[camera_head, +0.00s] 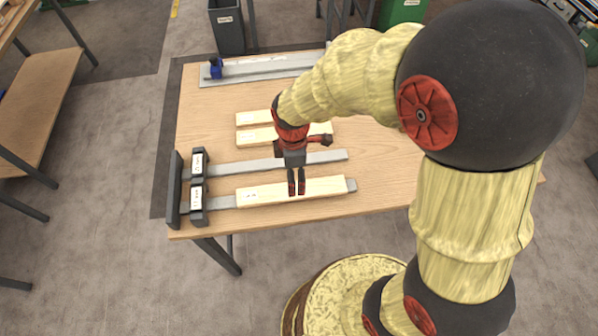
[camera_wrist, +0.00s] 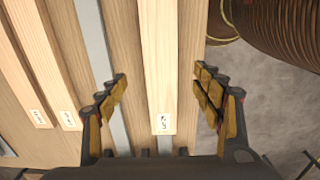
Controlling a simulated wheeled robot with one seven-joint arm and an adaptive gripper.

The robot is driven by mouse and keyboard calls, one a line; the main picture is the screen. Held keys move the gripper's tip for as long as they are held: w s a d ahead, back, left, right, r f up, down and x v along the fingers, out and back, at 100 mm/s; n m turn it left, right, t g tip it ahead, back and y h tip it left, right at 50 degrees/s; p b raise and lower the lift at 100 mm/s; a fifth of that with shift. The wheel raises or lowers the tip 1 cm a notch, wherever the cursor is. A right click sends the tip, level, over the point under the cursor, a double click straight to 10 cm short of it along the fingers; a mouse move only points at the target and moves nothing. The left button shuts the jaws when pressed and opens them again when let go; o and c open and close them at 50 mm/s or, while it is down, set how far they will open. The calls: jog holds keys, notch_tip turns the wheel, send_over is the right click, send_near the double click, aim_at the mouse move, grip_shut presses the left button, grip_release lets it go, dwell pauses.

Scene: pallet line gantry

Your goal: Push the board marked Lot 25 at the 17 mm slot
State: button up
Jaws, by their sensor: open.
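A pale wooden board (camera_head: 265,193) lies along the front grey rail (camera_head: 352,185), its left end near the front black slot block (camera_head: 197,198). Its small white label cannot be read surely; it also shows in the wrist view (camera_wrist: 160,60). My gripper (camera_head: 296,190) is above this board, pointing down. In the wrist view my open fingers (camera_wrist: 162,82) stand apart on either side of the board with nothing between them touching it visibly. Two more labelled boards (camera_head: 255,117) (camera_head: 258,137) lie behind. I cannot read the slot labels or tell which is 17 mm.
A second grey rail (camera_head: 235,167) leads to the rear slot block (camera_head: 198,164) and is bare. A black plate (camera_head: 174,190) stands left of the blocks. A metal rule with a blue clamp (camera_head: 216,68) lies at the table's back. The table's front edge is close to the board.

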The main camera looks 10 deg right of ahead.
aim_at(287, 192)
jog(key=shift+f+b, duration=0.95)
jog(key=shift+f, duration=2.95)
jog(key=shift+c, duration=1.1)
jog(key=c, duration=1.1)
jog(key=shift+s, duration=0.1)
jog(key=shift+c, duration=0.4)
jog(key=shift+a+f, duration=0.1)
jog(key=shift+a, duration=0.05)
jog(key=shift+a, duration=0.35)
jog(key=shift+a, duration=0.75)
